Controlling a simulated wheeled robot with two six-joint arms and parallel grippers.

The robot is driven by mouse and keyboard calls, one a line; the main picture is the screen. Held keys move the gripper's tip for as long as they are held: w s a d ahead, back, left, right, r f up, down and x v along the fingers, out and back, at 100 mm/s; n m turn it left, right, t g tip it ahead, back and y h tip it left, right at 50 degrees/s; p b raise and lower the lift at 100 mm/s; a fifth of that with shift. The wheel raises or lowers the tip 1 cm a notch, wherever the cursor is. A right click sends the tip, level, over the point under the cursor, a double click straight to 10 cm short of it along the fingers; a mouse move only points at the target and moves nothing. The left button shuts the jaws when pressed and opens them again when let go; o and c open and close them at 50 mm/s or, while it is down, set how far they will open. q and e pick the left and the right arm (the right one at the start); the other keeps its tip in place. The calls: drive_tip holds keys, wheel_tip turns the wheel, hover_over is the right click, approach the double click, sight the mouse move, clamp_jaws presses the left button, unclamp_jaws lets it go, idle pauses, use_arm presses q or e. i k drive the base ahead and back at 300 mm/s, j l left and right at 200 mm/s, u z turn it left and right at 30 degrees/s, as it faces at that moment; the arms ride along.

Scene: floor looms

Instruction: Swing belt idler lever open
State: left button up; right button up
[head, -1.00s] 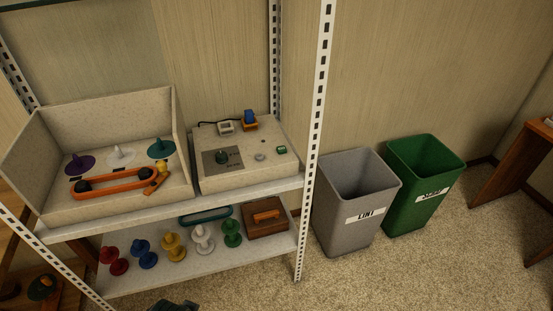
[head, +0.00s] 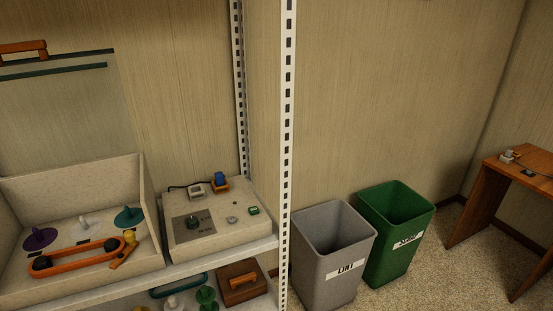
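The belt idler lever (head: 124,252) is a small yellow-orange arm at the right end of the orange belt (head: 84,261). The belt is looped around two dark pulleys in a pale open-fronted housing (head: 150,233) on the upper shelf, at the lower left of the head view. A purple spool (head: 39,238), a white spool (head: 82,225) and a teal spool (head: 129,216) stand behind the belt. Neither of my grippers shows in the head view.
A control box (head: 218,237) with a knob and a green button sits right of the housing. A white perforated post (head: 287,150) rises at the shelf's right corner. A grey LINT bin (head: 331,253) and a green bin (head: 392,240) stand on the carpet. A wooden table (head: 520,172) is far right.

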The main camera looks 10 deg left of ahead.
sight(129, 236)
drive_tip(key=u, duration=1.6)
